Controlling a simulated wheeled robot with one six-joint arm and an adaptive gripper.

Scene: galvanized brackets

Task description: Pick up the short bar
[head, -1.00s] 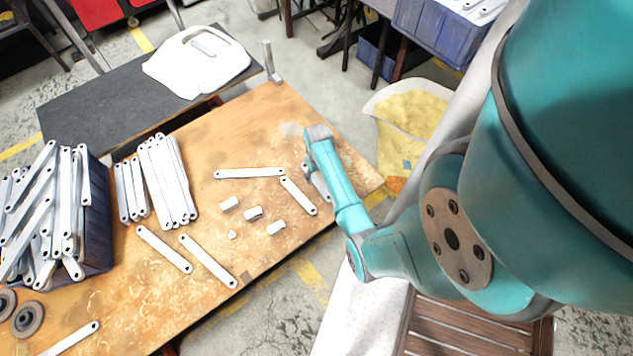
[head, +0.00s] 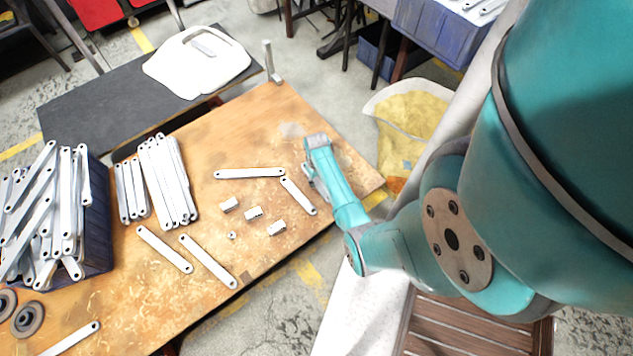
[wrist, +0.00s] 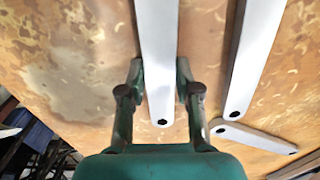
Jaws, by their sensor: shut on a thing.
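The short bar (wrist: 158,50) is a flat, pale grey bar with a dark hole near its rounded end. In the wrist view it runs from the top edge down between the two fingers of my gripper (wrist: 160,82), which is shut on it from both sides. Its far end is out of that view. In the head view my gripper (head: 310,174) is low over the right part of the wooden table (head: 265,115), and my arm hides most of it and the bar.
Two bars, one lengthwise (head: 250,173) and one slanted (head: 298,196), lie close beside my gripper. Small metal blocks (head: 253,213) and more bars (head: 208,261) lie left. A dark blue bin (head: 98,215) overflows with bars. The table's right corner is clear.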

